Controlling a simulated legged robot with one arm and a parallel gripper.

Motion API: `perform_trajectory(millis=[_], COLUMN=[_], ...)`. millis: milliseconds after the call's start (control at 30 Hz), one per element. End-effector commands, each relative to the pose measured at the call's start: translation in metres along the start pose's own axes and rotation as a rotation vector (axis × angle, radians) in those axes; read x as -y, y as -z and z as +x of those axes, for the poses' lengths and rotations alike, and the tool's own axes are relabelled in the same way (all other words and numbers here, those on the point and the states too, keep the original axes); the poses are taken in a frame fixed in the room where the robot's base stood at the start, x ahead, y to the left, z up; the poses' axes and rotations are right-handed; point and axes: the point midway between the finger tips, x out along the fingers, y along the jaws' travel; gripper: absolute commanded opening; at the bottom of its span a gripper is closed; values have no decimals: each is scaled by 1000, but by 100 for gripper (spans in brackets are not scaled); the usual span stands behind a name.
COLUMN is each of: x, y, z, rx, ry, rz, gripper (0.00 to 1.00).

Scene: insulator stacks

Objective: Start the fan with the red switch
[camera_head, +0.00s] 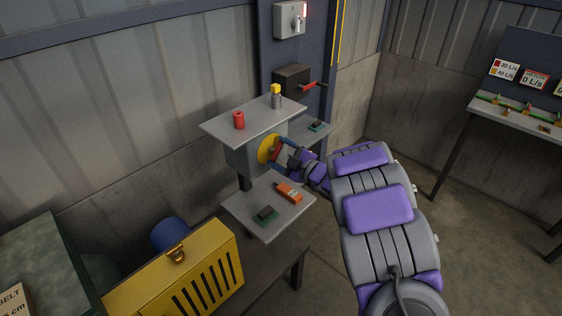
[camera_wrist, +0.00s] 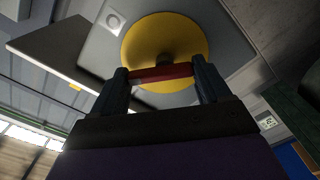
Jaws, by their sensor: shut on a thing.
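A red switch handle (camera_head: 277,151) sits on a round yellow plate (camera_head: 264,149) on the side of a grey box. My gripper (camera_head: 282,151) is at the plate, shut on the red handle. In the wrist view, the red handle (camera_wrist: 162,73) spans the gap between the two dark fingers of my gripper (camera_wrist: 162,78), in front of the yellow plate (camera_wrist: 165,35). The handle lies nearly level across that picture, slightly tilted. I cannot make out a fan in either view.
A grey shelf above the switch holds a red cylinder (camera_head: 239,120) and a yellow-topped grey piece (camera_head: 276,97). A lower shelf holds an orange device (camera_head: 288,193). A dark box with a red lever (camera_head: 312,85) is behind. A yellow slotted case (camera_head: 190,275) stands front left.

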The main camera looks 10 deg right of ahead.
Motion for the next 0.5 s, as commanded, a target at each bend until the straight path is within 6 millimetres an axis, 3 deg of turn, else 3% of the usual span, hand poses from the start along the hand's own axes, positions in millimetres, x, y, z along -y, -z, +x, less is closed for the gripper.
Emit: perform_trajectory(millis=[500], x=[5], y=[0], z=[0], rx=[2], ry=[7], rz=[-464], gripper=[46])
